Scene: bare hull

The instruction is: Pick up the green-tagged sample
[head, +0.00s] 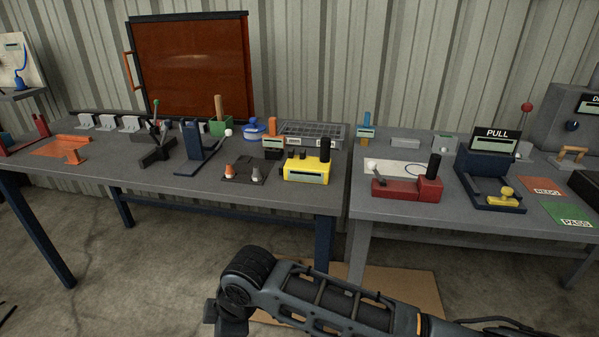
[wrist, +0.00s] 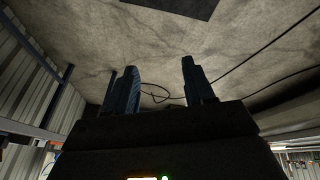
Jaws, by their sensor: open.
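I cannot pick out a green-tagged sample for certain in either view. The small pieces on the benches are too small for me to read a tag. An orange-topped piece (head: 230,170) and a grey piece (head: 256,175) stand on a dark mat on the left bench. A green block (head: 219,127) with a wooden handle stands further back. My gripper (wrist: 160,75) shows in the wrist view, with its two dark fingers apart and nothing between them, facing bare concrete floor. In the head view my arm lies low in front of the benches, away from everything on them.
The left bench (head: 130,177) carries a yellow device (head: 306,171), a wire tray (head: 312,130) and several fixtures. The right bench (head: 385,208) carries a red device (head: 407,189), a PULL station (head: 488,165), and an orange pad (head: 541,186) and green PASS pad (head: 567,214). Cables cross the floor.

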